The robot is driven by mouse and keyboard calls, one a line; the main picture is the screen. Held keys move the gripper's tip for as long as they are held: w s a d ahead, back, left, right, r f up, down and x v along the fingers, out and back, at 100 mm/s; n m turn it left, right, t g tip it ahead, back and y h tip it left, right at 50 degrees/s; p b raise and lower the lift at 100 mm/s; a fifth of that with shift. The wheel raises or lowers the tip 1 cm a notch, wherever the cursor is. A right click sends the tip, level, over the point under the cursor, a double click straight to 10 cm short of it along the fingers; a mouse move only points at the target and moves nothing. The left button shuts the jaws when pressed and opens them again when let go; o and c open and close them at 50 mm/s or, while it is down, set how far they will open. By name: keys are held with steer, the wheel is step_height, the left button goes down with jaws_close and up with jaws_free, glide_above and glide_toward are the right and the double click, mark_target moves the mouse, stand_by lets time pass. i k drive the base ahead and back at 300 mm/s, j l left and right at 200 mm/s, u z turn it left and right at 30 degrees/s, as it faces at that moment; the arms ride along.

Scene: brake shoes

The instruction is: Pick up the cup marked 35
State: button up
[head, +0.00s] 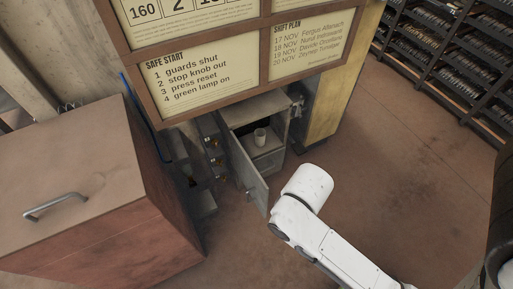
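A small light cup (260,137) stands upright inside an open grey cabinet (277,160) below the notice board. It is too small for me to read any mark on it, so I cannot tell whether it is the cup marked 35. My white arm (335,245) reaches up from the lower right, in front of the cabinet and to the right of its door. A rounded white arm part is at its upper end. I see no gripper fingers.
The cabinet door (249,175) is swung open toward me on the left. A reddish-brown chest (95,180) with a handle fills the left. A framed notice board (215,75) hangs above the cabinet. Racks (440,50) line the upper right. Brown floor (400,140) is clear between.

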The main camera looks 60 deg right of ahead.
mark_target(260, 134)
steer(key=l, duration=0.5)
steer(key=i+l+u, duration=0.1)
steer(key=l, duration=0.45)
steer(key=i+l, duration=0.2)
steer(key=l, duration=0.15)
steer(key=i+l, duration=0.2)
steer(key=i+l+u, duration=0.1)
steer(key=l, duration=0.35)
steer(key=i, duration=0.1)
